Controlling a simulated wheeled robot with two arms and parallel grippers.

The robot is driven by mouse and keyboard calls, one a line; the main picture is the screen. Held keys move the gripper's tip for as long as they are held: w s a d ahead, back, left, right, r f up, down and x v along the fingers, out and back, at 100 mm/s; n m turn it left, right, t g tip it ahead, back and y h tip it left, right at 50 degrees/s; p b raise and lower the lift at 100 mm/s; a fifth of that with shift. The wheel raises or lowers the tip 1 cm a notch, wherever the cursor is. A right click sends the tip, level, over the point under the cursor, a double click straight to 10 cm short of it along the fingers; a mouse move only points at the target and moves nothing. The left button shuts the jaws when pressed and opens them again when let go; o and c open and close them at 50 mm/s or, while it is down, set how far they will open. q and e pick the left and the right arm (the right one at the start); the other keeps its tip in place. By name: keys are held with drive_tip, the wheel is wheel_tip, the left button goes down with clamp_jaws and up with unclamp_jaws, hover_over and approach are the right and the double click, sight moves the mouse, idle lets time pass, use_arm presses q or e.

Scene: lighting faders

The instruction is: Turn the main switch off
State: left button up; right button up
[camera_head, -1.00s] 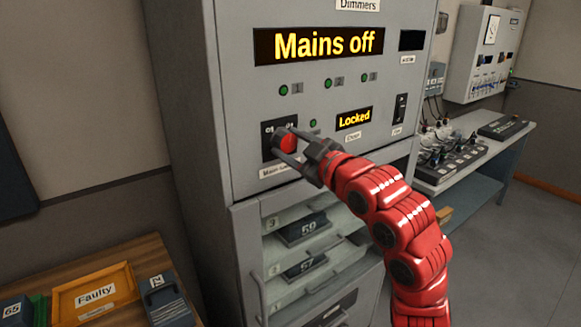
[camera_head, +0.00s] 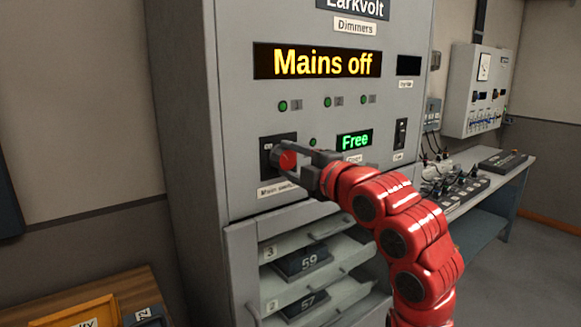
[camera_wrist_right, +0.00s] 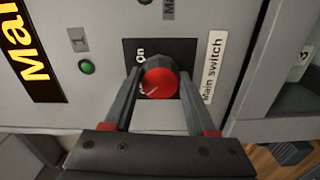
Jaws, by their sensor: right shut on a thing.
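The main switch is a red round knob (camera_head: 287,160) on a black plate, on the front of the grey dimmer cabinet (camera_head: 240,110). My right gripper (camera_head: 288,160) is shut on the knob, one finger on each side. In the right wrist view the knob (camera_wrist_right: 160,77) sits between the two fingertips, with "On" beside it and a "Main switch" label (camera_wrist_right: 212,70). The large display (camera_head: 320,63) reads "Mains off". My left gripper is not in view.
A rocker switch (camera_head: 401,133) is right of the small display. A wooden table with an orange tray (camera_head: 80,312) stands at lower left. A bench (camera_head: 490,190) is at right.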

drive_tip(key=shift+f+n, duration=0.1)
drive_tip(key=shift+n, duration=0.4)
drive_tip(key=o, duration=1.4)
drive_tip(key=b+v, duration=0.2)
drive_tip(key=v, duration=1.5)
drive_tip(key=shift+s+d, duration=0.1)
drive_tip(key=shift+s, duration=0.05)
